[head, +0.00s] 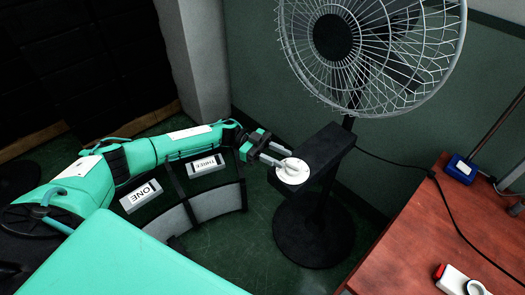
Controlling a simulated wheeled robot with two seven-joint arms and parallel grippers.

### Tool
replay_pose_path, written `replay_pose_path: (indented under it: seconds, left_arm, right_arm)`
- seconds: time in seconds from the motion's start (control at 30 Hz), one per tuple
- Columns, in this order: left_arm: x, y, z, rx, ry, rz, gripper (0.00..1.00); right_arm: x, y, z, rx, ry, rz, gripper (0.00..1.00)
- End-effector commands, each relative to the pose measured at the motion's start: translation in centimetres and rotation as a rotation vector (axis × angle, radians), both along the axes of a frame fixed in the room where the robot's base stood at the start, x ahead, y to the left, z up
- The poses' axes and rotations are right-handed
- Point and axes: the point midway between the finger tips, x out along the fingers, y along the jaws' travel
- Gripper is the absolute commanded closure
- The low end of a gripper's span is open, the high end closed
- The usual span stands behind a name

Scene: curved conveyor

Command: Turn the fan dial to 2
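The fan (333,37) stands at the upper middle, with a round wire cage on a dark stand. A round white dial (293,172) with a raised ridge sits on the dark control box (325,150) of the stand. My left gripper (286,159) reaches in from the left, with its fingertips at the far left edge of the dial. A gap shows between its two grey fingers, and nothing is clearly held. Whether the tips touch the ridge cannot be told. The dial's number marks are not readable. My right gripper is not in view.
A reddish wooden table (420,235) at right holds a white device with red buttons (460,281) and a blue-based object (461,169). A dark cable runs across to the table.

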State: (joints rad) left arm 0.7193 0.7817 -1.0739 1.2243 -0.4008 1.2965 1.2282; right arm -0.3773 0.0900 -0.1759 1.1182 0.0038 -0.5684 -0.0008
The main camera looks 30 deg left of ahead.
Motion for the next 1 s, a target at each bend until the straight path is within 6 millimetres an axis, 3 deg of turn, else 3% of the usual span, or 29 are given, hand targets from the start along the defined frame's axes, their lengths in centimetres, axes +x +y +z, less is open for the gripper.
replay_pose_path:
  seconds: [0.2,0.4,1.0]
  left_arm:
    - [0.4,4.4,-0.2,0.0,0.0,0.002,0.64]
    - [0.6,6.4,-0.1,-0.001,0.0,-0.001,0.64]
    - [0.6,6.8,0.0,-0.002,0.0,-0.001,0.64]
  right_arm:
    - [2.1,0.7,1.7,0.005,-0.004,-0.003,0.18]
    - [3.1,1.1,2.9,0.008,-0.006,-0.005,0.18]
    - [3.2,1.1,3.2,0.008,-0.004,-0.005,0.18]
